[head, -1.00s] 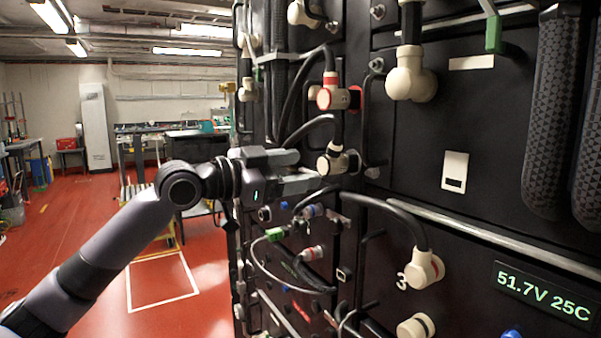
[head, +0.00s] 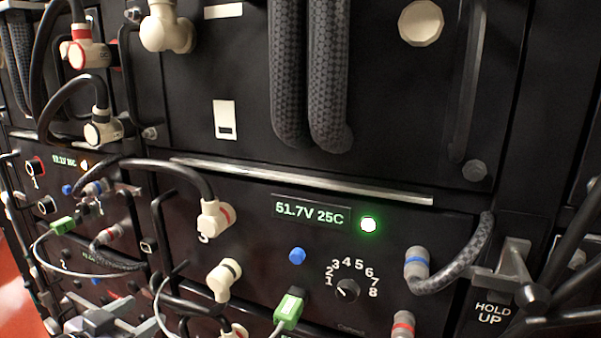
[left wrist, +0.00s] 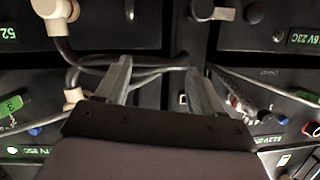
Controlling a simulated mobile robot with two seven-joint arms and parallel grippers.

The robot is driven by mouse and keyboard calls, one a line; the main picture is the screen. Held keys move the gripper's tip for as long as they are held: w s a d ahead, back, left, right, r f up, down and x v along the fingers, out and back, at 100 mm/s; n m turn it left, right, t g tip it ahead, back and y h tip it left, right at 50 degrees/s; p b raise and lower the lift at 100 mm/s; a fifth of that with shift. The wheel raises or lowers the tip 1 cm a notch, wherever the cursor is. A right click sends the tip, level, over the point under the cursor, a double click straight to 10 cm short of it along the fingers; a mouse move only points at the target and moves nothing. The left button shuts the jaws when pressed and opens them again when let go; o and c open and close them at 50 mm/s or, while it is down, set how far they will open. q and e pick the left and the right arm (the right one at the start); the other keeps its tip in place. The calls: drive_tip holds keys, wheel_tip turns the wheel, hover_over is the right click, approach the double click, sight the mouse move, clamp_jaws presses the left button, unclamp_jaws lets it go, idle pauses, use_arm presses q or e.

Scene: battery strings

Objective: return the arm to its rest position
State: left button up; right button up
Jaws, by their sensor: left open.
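My left gripper (head: 108,320) shows at the bottom left of the head view, low in front of the battery rack (head: 400,130). Only its grey fingers show there, partly cut off by the frame edge. In the left wrist view its two grey fingers (left wrist: 160,85) are spread apart with nothing held between them. Dark cables pass behind the fingers, and I cannot tell how close they are.
Cream connectors (head: 215,218) with black cables stick out of the rack. A green plug (head: 288,308), a rotary dial (head: 347,290) and a lit display (head: 310,213) sit low on the front. A HOLD UP label (head: 493,312) is at the right. Red floor (head: 20,290) shows at lower left.

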use_arm(q)
drive_tip(key=s+d+f+n+g+y, duration=0.1)
drive_tip(key=s+d+f, duration=0.3)
drive_tip(key=s+f, duration=0.7)
drive_tip(key=s+d+f+n+g+y, duration=0.1)
drive_tip(key=s+d+f, duration=0.4)
drive_tip(key=s+f, duration=0.6)
drive_tip(key=shift+d+f+n+g, duration=0.15)
drive_tip(key=shift+f+n+g, duration=0.4)
drive_tip(key=shift+g, duration=0.25)
drive_tip(key=shift+r, duration=0.1)
